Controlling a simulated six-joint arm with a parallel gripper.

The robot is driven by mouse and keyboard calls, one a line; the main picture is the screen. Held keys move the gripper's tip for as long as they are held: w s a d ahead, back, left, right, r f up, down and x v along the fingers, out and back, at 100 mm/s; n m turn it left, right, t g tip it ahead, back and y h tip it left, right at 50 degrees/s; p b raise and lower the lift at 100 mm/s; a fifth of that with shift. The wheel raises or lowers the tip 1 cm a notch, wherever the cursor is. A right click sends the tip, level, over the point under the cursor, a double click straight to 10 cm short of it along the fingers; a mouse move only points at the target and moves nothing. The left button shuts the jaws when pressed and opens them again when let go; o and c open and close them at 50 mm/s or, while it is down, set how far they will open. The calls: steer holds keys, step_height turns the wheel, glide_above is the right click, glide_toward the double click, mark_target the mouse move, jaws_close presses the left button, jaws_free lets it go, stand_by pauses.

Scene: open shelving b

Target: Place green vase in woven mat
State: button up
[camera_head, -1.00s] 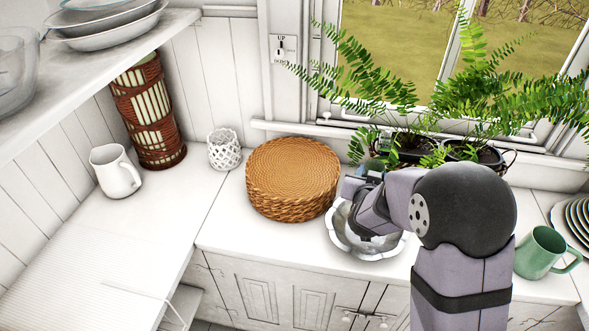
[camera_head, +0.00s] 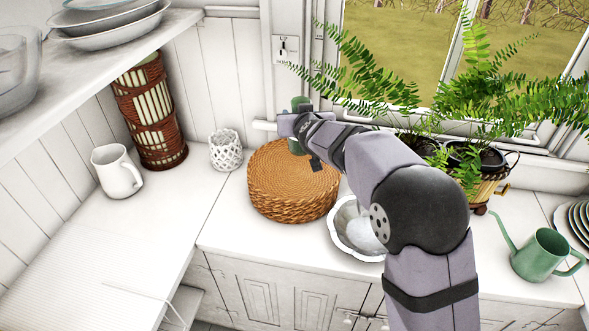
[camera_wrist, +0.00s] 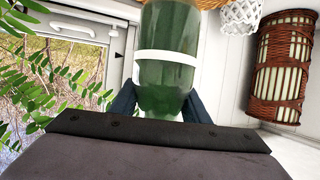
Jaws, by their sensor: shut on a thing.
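The green vase (camera_wrist: 167,85) is glassy green with a white band, and it fills the middle of the wrist view. My gripper (camera_wrist: 161,104) is shut on it, with one dark finger on each side. In the head view, parts of the vase (camera_head: 297,147) show around my gripper (camera_head: 305,138), over the back right part of the woven mat. The woven mat (camera_head: 275,180) is a thick, round, tan wicker piece on the white counter. I cannot tell whether the vase's base touches it. A little of the mat also shows at the top of the wrist view (camera_wrist: 207,4).
A silver bowl (camera_head: 346,228) stands right of the mat, partly behind my arm. A white lattice cup (camera_head: 225,151), a wicker lantern (camera_head: 150,112) and a white jug (camera_head: 117,171) are to the left. Potted ferns (camera_head: 470,160) and a green watering can (camera_head: 541,254) stand right.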

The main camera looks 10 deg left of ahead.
steer(key=shift+w+a+r+n+y, duration=0.15)
steer(key=shift+a+r+n+y, duration=0.25)
steer(key=shift+a, duration=0.4)
steer(key=shift+s+a+f+p, duration=0.15)
steer(key=shift+f+p, duration=0.25)
steer(key=shift+f, duration=1.7)
steer(key=shift+s+d+f+p, duration=0.1)
steer(key=shift+s+f+p, duration=0.25)
steer(key=shift+f, duration=1.8)
steer(key=shift+s+a+f+p, duration=0.1)
steer(key=shift+f+p, duration=0.35)
steer(key=shift+f, duration=1.65)
steer(key=shift+f, duration=0.1)
steer(key=o, duration=1.4)
steer(key=shift+f, duration=0.1)
